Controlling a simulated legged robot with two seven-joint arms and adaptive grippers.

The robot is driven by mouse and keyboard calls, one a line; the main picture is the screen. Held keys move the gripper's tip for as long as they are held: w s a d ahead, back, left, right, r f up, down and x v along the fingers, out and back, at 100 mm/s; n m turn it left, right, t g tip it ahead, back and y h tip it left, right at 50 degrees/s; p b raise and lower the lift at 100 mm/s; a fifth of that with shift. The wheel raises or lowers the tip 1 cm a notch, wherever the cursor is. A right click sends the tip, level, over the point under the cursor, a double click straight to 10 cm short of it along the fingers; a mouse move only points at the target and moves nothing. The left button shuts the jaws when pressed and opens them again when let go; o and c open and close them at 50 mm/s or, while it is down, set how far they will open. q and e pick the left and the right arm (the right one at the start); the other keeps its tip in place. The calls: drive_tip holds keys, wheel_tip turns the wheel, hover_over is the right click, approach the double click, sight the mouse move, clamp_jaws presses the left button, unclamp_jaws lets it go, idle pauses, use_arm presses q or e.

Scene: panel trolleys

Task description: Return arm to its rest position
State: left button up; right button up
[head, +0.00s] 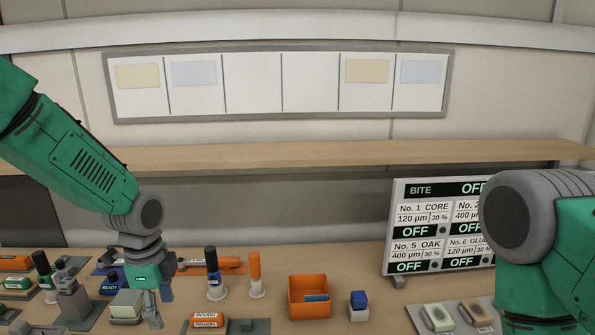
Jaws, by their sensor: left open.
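My left arm (85,165) comes in from the upper left and bends down at its grey joint. My left gripper (156,305) points down over the table and is open. A cream-topped block (125,304) is just left of its fingers; I cannot tell whether they touch. My right arm (560,250) stands at the right edge, with a large grey joint and a green link going down. Its gripper is not in view.
An orange bin (309,297) stands at table centre, with a blue-topped block (358,306) to its right. A dark bottle (213,273) and an orange marker (255,274) stand near my left gripper. A display panel (434,225) is partly behind my right arm. A wooden shelf (320,153) crosses behind.

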use_arm(q)
drive_tip(key=s+d+f+n, duration=0.2)
drive_tip(key=s+f+n, duration=0.6)
drive_tip(key=s+f, duration=0.8)
drive_tip(key=s+a+f+n, duration=0.3)
drive_tip(key=s+a+n, duration=0.15)
drive_tip(key=s, duration=0.45)
drive_tip(key=s+a+f+n, duration=0.3)
drive_tip(key=s+f+n, duration=0.15)
drive_tip(key=s, duration=0.45)
drive_tip(key=w+d+f+b, duration=0.1)
drive_tip(key=f+b, duration=0.7)
drive_tip(key=b, duration=0.1)
drive_tip(key=w+d+f+b, duration=0.1)
drive_tip(key=w+f+b, duration=0.1)
drive_tip(key=f+b, duration=0.7)
drive_tip(key=shift+w+m+b, duration=0.25)
drive_tip(key=shift+m+b, duration=0.05)
use_arm(e)
wheel_tip(320, 180, down, 18)
drive_tip(key=a, duration=0.1)
drive_tip(key=shift+w+f, duration=0.15)
drive_tip(key=shift+w, duration=0.15)
